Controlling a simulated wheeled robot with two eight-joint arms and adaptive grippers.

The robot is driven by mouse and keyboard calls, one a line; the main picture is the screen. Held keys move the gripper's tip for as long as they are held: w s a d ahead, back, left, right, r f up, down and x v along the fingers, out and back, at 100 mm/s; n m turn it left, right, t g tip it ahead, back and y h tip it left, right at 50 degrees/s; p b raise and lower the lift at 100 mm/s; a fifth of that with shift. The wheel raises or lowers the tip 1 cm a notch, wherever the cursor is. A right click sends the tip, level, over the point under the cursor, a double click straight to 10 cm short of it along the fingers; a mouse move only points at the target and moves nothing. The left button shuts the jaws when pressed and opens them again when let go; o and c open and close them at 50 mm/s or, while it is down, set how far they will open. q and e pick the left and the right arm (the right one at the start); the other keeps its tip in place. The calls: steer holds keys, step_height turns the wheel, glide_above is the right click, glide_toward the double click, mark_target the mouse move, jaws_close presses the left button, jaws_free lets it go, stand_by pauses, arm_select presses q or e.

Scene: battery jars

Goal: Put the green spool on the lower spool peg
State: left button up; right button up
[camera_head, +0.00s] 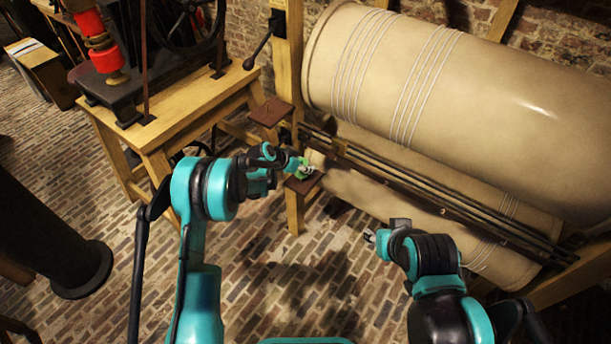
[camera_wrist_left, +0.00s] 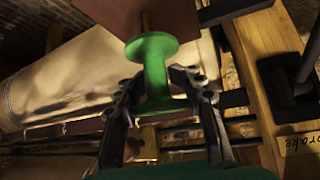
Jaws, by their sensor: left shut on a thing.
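The green spool (camera_head: 306,171) is between the fingers of my left gripper (camera_head: 296,165), which is shut on its narrow middle. In the left wrist view the spool (camera_wrist_left: 155,72) shows both flanges, with a finger of the left gripper (camera_wrist_left: 158,90) on each side. A thin wooden peg (camera_wrist_left: 145,22) stands on a brown plate (camera_wrist_left: 110,14) close to one flange; I cannot tell whether its tip is inside the spool. In the head view the spool is just over the lower brown plate (camera_head: 303,184), whose peg is hidden. My right gripper (camera_head: 370,237) is apart from it, too small to read.
An upper brown plate (camera_head: 270,111) sits on the wooden post (camera_head: 288,60) above the lower one. Large beige rollers (camera_head: 450,95) and dark rails (camera_head: 440,205) lie to the right. A wooden machine table (camera_head: 165,130) stands left. The brick floor (camera_head: 300,270) in front is clear.

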arm_select(q)
step_height(320, 180, down, 4)
steer(key=shift+r+b, duration=0.1)
steer(key=shift+b, duration=0.5)
steer(key=shift+r, duration=0.1)
steer(key=o, duration=1.1)
